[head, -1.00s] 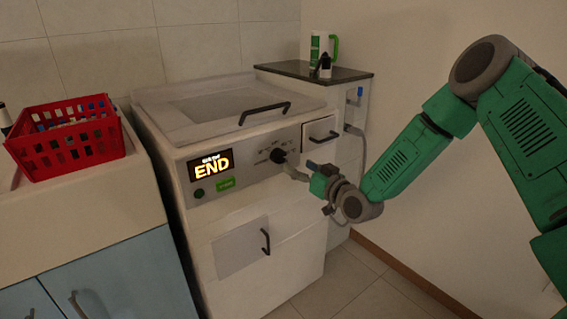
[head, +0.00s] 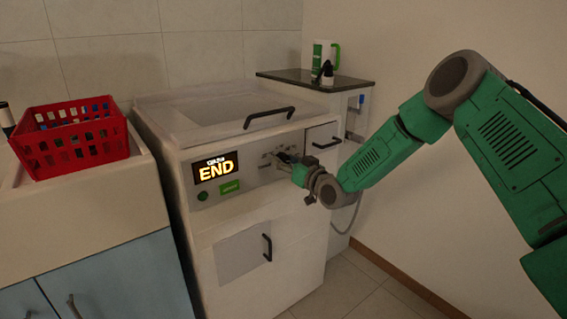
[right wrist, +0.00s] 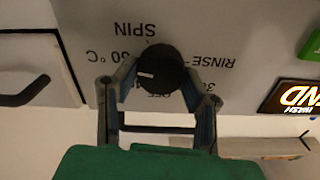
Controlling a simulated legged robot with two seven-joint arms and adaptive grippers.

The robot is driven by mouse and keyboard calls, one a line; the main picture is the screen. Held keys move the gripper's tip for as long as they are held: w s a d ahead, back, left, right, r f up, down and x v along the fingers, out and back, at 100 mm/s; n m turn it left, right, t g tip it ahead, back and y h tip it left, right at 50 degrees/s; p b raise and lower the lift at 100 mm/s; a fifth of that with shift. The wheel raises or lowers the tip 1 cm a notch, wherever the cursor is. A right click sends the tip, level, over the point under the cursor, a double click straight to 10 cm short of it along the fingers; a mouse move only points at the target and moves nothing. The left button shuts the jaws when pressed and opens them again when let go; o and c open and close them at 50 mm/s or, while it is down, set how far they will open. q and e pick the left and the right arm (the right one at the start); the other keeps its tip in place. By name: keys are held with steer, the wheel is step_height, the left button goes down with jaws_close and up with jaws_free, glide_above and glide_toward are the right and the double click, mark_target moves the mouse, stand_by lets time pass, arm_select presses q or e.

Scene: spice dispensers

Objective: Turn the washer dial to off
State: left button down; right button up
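The black washer dial (right wrist: 163,68) is on the panel of the white washer (head: 150,112). In the right wrist view its white mark points to picture left. Upside-down SPIN, RINSE and temperature labels surround it; lettering just below it is partly hidden. My right gripper (right wrist: 160,72) is open with one finger on each side of the dial. The fingertips are very close to its sides; I cannot tell whether they touch. In the head view my right gripper (head: 288,161) hides most of the dial. The lit display (head: 216,167) reads END. My left gripper is not in view.
A red basket (head: 72,152) stands on the counter at left. The washer has a black lid handle (head: 269,115) and a lower door handle (head: 267,248). A dark-topped side cabinet (head: 300,79) with a green-and-white container (head: 321,55) stands behind, right.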

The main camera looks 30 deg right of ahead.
steer(key=shift+f, duration=0.1)
steer(key=shift+s+d, duration=0.1)
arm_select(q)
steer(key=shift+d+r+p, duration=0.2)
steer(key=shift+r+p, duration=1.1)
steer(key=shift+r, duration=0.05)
arm_select(e)
steer(key=shift+s+a+f+n, duration=0.1)
steer(key=shift+f+n, duration=0.05)
steer(key=shift+n, duration=3.15)
steer(key=shift+w+a+f+n, duration=0.1)
steer(key=shift+a+f+n, duration=0.1)
steer(key=shift+n, duration=3.1)
steer(key=shift+s+a+f+n, duration=0.1)
steer(key=shift+f+n, duration=0.05)
steer(key=shift+n, duration=3.15)
steer(key=o, duration=1.2)
steer(key=shift+c, duration=0.2)
steer(key=shift+d+r, duration=0.1)
